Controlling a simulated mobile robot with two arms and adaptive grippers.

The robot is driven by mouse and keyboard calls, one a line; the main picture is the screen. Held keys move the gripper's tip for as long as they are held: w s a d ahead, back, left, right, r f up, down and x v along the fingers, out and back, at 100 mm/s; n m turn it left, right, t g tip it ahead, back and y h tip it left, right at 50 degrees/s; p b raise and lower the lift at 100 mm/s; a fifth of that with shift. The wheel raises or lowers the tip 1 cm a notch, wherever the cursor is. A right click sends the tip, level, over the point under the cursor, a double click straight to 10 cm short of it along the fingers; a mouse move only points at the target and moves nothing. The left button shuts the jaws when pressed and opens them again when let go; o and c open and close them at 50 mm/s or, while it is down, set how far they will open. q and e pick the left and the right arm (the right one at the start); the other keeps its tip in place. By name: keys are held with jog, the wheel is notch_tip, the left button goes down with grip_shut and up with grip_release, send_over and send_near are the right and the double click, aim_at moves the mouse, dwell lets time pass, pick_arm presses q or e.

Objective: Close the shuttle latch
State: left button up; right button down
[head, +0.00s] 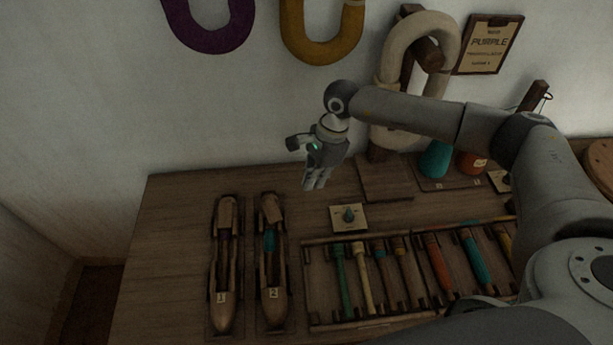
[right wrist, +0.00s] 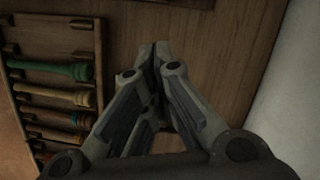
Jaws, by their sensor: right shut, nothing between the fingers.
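Two wooden shuttles lie side by side on the left of the table in the head view: shuttle 1 (head: 224,270) and shuttle 2 (head: 271,265). Shuttle 2 has a teal piece inside it; shuttle 1 shows none. I cannot tell how the latch of either stands. My right gripper (head: 316,184) is in the air to the upper right of the shuttles, fingers pointing down, shut and empty. In the right wrist view its fingertips (right wrist: 160,48) meet above bare wood, and no shuttle shows there. My left gripper is out of view.
A teal cone (head: 436,160) and an orange pot (head: 471,163) are at the back. Yarn hanks hang on the wall. The table's left end is clear.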

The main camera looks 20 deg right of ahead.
aim_at(272, 213)
jog(key=x, duration=0.7)
jog(key=shift+w+a+f, duration=0.1)
jog(key=shift+f, duration=0.25)
jog(key=a+p, duration=0.1)
jog(key=a, duration=0.1)
jog(key=shift+a+r, duration=0.15)
jog(key=shift+a, duration=0.15)
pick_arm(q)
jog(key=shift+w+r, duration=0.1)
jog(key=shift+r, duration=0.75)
pick_arm(e)
jog(key=shift+a, duration=0.7)
jog(key=shift+a, duration=0.1)
